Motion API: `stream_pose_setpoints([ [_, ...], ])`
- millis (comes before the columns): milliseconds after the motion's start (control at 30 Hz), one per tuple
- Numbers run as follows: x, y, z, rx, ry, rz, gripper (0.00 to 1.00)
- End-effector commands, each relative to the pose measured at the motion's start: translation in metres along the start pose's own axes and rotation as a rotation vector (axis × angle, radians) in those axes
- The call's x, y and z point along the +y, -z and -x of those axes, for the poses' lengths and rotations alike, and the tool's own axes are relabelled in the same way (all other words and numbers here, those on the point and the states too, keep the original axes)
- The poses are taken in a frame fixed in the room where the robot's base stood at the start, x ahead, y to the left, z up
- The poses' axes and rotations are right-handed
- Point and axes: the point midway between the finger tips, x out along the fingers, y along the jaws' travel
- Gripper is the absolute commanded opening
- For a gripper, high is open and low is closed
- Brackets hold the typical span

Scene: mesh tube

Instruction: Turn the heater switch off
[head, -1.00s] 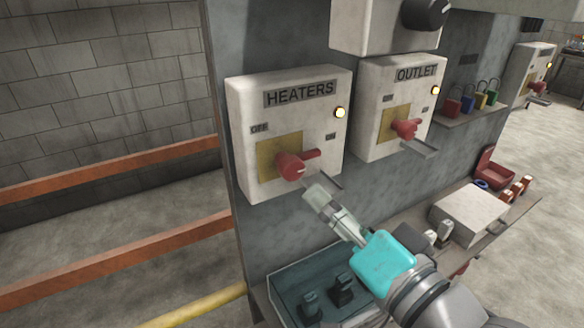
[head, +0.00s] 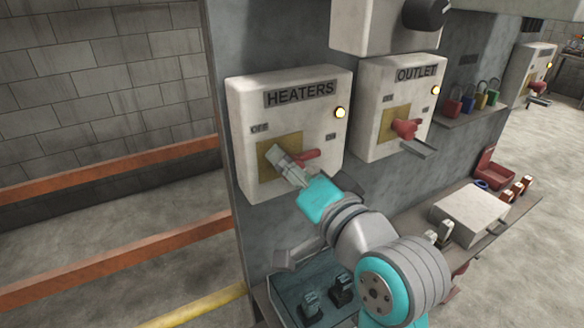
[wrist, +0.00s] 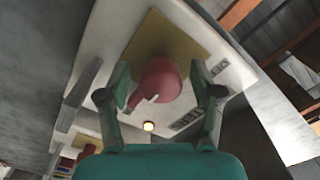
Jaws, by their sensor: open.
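The heaters box (head: 240,100) is a white panel with a yellow plate, labelled OFF on the left and ON on the right. Its red rotary switch (head: 309,155) has its lever pointing right, towards the ON label; my fingers hide most of the hub. The lamp (head: 340,112) on the box is lit. My gripper (head: 283,160) is in front of the switch. In the wrist view, its open fingers stand either side of the red switch (wrist: 160,75), with gaps visible; I cannot tell whether either finger touches it.
The outlet box (head: 373,140), with its own red switch (head: 405,128) and lit lamp, is close on the right. A shelf below holds a grey box (head: 468,212). Orange rails (head: 110,172) run along the left.

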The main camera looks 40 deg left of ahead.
Motion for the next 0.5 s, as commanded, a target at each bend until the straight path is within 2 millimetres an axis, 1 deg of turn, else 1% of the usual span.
stream_pose_setpoints([
  [133,-0.0001,0.0001,0.0001,0.0,0.0,0.0,0.66],
  [167,-0.0001,0.0,0.0001,0.0,0.0,0.0,0.61],
  [200,-0.0001,0.0001,0.0002,0.0,0.0,0.0,0.51],
  [267,-0.0001,0.0001,0.0002,0.0,0.0,0.0,0.36],
  [300,0.0,0.0001,0.0002,0.0,0.0,0.0,0.26],
  [367,0.0,0.0001,0.0002,0.0,0.0,0.0,0.11],
  [400,0.0,0.0001,0.0002,0.0,0.0,0.0,0.05],
  [500,0.0,0.0001,0.0002,0.0,0.0,0.001,0.05],
])
